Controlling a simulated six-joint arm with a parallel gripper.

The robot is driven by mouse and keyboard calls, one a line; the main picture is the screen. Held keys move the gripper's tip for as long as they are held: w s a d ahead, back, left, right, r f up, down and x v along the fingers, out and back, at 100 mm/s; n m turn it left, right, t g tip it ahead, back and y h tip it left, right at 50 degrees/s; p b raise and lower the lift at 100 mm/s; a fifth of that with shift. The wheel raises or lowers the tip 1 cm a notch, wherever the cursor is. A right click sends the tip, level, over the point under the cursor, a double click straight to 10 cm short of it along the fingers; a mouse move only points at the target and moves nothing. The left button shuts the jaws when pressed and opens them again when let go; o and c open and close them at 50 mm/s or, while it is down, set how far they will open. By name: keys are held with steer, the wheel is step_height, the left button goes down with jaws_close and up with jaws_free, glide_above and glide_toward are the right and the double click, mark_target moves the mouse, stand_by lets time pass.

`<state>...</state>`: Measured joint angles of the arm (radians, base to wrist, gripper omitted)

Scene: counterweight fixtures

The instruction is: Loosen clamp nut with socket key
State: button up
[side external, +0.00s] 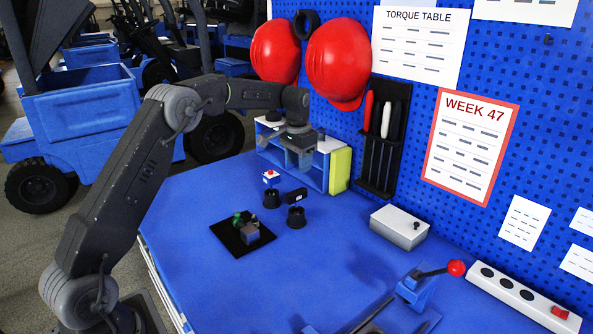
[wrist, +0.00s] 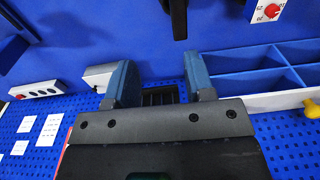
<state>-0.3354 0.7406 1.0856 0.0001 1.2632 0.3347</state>
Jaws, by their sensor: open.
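My gripper (side external: 290,152) hangs above the blue bench near the pegboard, in front of the compartment shelf. In the wrist view its two blue fingers (wrist: 158,68) are spread with nothing between them. A black square plate (side external: 226,240) lies on the bench, below and left of my gripper in the side view. It carries a grey block (side external: 250,233) and small green parts (side external: 238,219). I cannot tell which part is the clamp nut. Two black round cups, one behind (side external: 273,198) and one in front (side external: 296,218), stand beside it. I cannot pick out the socket key for certain.
A shelf (wrist: 255,57) with compartments stands against the pegboard. A black tool rack (side external: 374,160), a grey box (side external: 399,228), a power strip (side external: 520,296) and a red-knobbed lever (side external: 456,268) are to the right. The bench's left front is clear.

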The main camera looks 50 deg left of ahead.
glide_above(296, 191)
steer(key=shift+g, duration=0.3)
step_height(296, 191, down, 5)
steer(key=shift+f, duration=4.45)
jaws_close()
